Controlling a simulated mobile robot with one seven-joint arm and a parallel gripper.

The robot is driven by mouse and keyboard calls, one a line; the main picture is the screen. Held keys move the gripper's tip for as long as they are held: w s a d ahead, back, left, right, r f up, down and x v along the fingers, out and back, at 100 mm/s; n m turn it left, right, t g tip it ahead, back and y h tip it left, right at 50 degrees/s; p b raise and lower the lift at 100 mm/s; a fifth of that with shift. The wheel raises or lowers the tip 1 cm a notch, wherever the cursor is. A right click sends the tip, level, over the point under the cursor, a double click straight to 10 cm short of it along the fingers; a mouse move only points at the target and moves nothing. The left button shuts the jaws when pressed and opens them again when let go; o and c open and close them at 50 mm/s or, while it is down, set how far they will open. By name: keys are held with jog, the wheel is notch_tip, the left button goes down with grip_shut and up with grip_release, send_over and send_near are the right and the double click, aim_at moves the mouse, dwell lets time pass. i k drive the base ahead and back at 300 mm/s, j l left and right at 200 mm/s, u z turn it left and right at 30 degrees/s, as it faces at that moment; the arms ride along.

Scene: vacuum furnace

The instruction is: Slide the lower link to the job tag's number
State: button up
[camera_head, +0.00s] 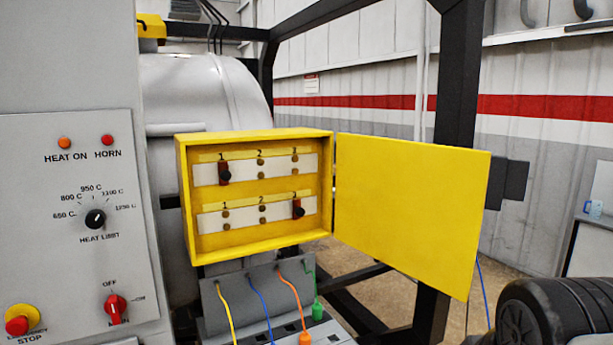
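The open yellow box (183,215) holds two white terminal strips, each numbered 1, 2, 3 from left to right. The lower link (298,207), red-brown with a black knob, sits at 3 on the lower strip (243,217); studs at 1 and 2 are bare. The upper link (224,173) sits at 1 on the upper strip (243,171). I cannot make out a job tag with a readable number. My gripper's fingers are not in view.
The box's yellow door (410,210) stands open to the right. A grey panel (70,260) with knobs and an emergency stop is at left. Coloured cables (265,305) hang below the box. A dark ribbed body (555,312) fills the lower right corner. A dark post (457,90) stands behind the door.

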aim_at(298, 212)
jog(key=i+j+z, duration=0.25)
jog(key=i, duration=0.2)
jog(key=i+j+z, duration=0.3)
jog(key=i+j, duration=0.1)
